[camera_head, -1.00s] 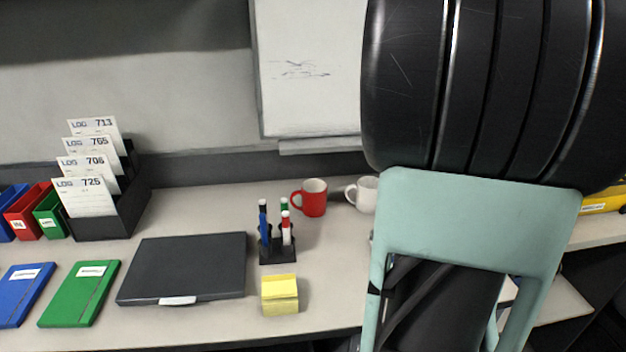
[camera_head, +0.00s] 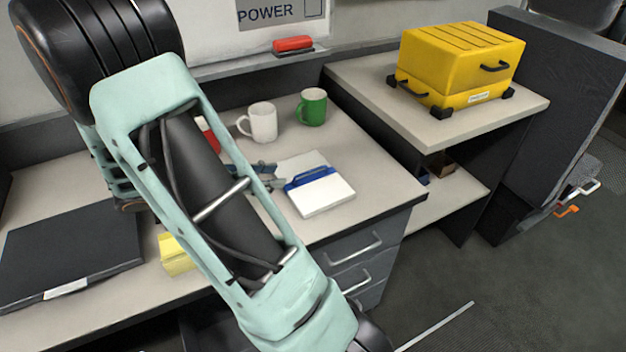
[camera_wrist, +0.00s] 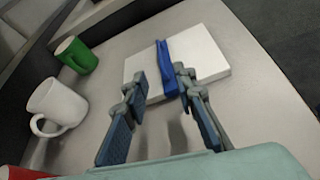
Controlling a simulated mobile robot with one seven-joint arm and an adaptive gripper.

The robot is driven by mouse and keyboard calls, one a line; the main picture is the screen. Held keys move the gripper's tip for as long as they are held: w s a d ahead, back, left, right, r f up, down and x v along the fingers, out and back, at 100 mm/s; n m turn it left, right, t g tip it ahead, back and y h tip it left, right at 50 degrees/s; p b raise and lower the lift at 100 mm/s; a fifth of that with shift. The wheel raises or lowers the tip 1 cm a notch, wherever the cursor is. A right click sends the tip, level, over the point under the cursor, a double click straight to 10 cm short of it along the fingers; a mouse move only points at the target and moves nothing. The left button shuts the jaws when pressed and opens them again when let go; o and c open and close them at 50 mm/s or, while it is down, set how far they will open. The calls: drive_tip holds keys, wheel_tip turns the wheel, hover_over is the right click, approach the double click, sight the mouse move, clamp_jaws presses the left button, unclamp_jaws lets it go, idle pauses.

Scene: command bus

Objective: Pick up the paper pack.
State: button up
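The paper pack (camera_head: 322,195) is a flat white stack with a raised blue strip across it, lying on the desk near its right front corner. In the wrist view the pack (camera_wrist: 205,52) lies ahead of my gripper (camera_wrist: 160,78). The fingers are apart with nothing held, and the blue strip shows between the fingertips. In the head view my gripper (camera_head: 273,177) is low at the pack's left side, close to the end of the strip. My arm hides part of it. Whether the fingertips touch the pack I cannot tell.
A white mug (camera_head: 263,122) and a green mug (camera_head: 312,107) stand behind the pack. A yellow case (camera_head: 462,62) sits on the side shelf. A dark laptop (camera_head: 70,240) and yellow notes (camera_head: 175,256) are left. Desk drawers (camera_head: 350,262) are below the front edge.

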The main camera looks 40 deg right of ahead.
sight(308, 172)
drive_tip(key=b+x, duration=0.1)
drive_tip(key=x, duration=0.3)
drive_tip(key=shift+s+d+f, duration=0.15)
drive_tip(key=shift+s+d, duration=0.05)
drive_tip(key=shift+d, duration=0.15)
drive_tip(key=x, duration=0.3)
drive_tip(key=b+x, duration=0.1)
drive_tip(key=x, duration=0.1)
drive_tip(key=shift+d, duration=0.45)
clamp_jaws()
